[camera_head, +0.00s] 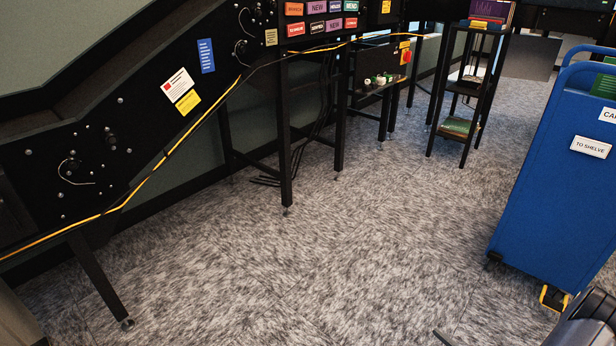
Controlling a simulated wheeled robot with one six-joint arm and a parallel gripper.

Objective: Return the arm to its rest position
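Dark grey, rounded parts at the lower right corner look like part of my own arm, cut off by the picture edge. A small dark tip also shows at the bottom edge, right of centre, and I cannot tell what it belongs to. I cannot make out my gripper's fingers in this view. No held object shows.
A black roller sorter (135,120) on legs runs along the left and back, with a yellow cable. A blue book cart (545,190) stands at the right, close to the dark parts. A black shelf stand (447,107) holds books. The carpet (290,260) between is clear.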

